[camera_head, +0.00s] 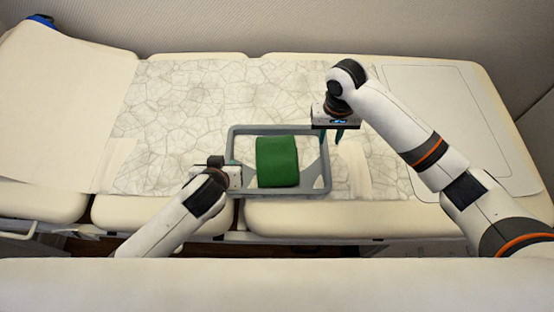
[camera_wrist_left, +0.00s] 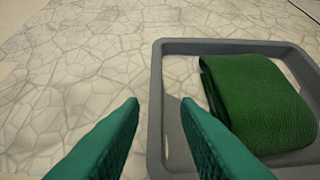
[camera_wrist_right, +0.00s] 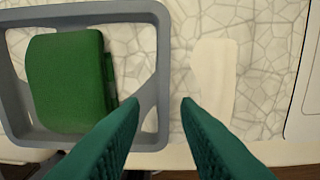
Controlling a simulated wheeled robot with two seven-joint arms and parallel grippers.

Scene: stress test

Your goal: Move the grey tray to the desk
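The grey tray (camera_head: 278,128) is a shallow rectangular frame with a raised rim, lying flat on the cream padded bed. A green folded item (camera_head: 277,162) rests in it. My left gripper (camera_head: 233,168) is at the tray's left side; in the left wrist view its fingers (camera_wrist_left: 160,104) are open, with the tray's left rim (camera_wrist_left: 156,85) showing between them. My right gripper (camera_head: 338,135) is above the tray's right far corner; its fingers (camera_wrist_right: 161,103) are open, with the right rim (camera_wrist_right: 163,75) showing between them. Neither clearly touches the rim. No desk is identifiable.
The bed has a crackle-patterned sheet (camera_head: 190,95), a raised backrest (camera_head: 60,95) at left and a pale panel (camera_head: 430,110) at right. A pale strip (camera_wrist_right: 213,75) lies right of the tray. A wall stands behind. The patterned sheet left of the tray is clear.

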